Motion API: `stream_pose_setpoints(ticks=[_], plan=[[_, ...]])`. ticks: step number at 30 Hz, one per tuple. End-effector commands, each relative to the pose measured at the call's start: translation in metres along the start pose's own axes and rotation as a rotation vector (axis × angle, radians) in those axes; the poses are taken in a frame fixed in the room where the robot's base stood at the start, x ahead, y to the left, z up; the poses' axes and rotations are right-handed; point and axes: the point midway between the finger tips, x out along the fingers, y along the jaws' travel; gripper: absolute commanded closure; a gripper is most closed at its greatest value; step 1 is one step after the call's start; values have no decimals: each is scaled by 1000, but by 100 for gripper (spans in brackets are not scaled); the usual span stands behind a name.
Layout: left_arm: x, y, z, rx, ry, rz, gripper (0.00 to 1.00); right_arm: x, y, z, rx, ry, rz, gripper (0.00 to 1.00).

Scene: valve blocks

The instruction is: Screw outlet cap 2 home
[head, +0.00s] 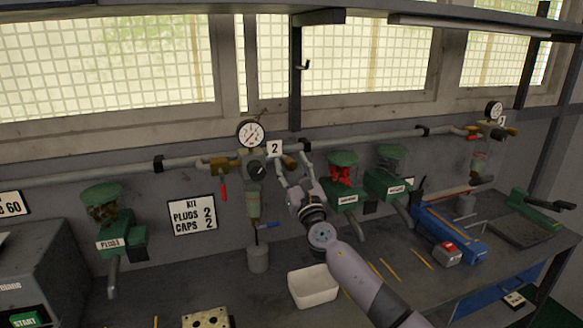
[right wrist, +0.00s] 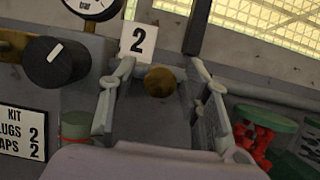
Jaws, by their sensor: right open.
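A round brass piece (right wrist: 160,82) at the outlet end shows between the fingers of my right gripper (right wrist: 160,68) in the right wrist view. I cannot tell whether it is outlet cap 2 or how far it is screwed on. The white label 2 (head: 275,147) is just beside it, and the brass outlet (head: 289,162) shows in the head view too. My right gripper (head: 295,164) is open, with one finger on each side of the brass piece and no clear contact. My left gripper is not in view.
A pressure gauge (head: 250,133) and black knob (right wrist: 58,63) are left of the outlet. Green dispensers (head: 343,193) hang to the right, one holding red pieces. A white bin (head: 313,287) and a blue tool (head: 448,234) lie on the bench.

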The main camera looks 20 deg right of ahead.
Motion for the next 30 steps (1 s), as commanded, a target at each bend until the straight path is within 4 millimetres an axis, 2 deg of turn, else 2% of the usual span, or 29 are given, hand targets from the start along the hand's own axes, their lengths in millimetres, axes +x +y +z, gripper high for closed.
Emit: stream_pose_setpoints(ticks=[2, 22, 30], plan=[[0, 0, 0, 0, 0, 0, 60, 0, 0, 0, 0, 0, 0, 56], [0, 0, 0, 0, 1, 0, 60, -1, 0, 0, 0, 0, 0, 100], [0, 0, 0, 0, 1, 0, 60, -1, 0, 0, 14, 0, -6, 100]])
